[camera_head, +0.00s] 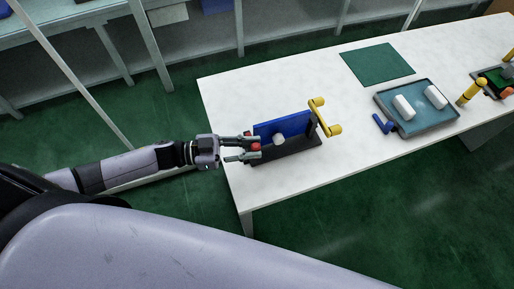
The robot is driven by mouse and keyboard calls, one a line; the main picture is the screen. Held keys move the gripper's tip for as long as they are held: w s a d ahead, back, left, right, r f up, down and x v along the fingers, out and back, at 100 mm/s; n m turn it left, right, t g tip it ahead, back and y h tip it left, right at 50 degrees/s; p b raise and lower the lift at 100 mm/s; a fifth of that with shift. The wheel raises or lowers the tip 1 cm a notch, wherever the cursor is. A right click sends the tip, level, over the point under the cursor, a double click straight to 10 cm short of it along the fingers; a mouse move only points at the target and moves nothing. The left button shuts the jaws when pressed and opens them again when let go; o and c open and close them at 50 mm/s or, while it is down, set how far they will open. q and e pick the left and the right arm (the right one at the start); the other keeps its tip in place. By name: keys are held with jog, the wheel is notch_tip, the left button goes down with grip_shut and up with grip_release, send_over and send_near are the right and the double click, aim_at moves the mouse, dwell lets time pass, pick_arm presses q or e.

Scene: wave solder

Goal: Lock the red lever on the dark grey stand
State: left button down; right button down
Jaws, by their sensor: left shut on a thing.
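The dark grey stand (291,151) sits on the white table, near its left end. A blue panel (284,126) stands upright in it, with a white round part (278,139) at its front. The red lever (255,147) is at the stand's left end; only a small red part of it shows. My left gripper (253,147) reaches in from the left and is shut on the red lever, its fingers hiding part of it. The lever's exact angle cannot be told. My right gripper is not in view.
A yellow handle (325,117) stands at the stand's right end. Farther right are a blue lever (382,124), a grey-blue tray (447,115) with two white blocks, and another yellow handle (470,92). A green mat (376,63) lies at the back. The table's front left is clear.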

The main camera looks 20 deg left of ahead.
pick_arm(q)
jog(key=shift+g, duration=0.3)
jog(key=c, duration=1.7)
grip_release()
jog(key=shift+a, duration=0.1)
jog(key=v, duration=1.2)
jog(key=shift+f, duration=0.15)
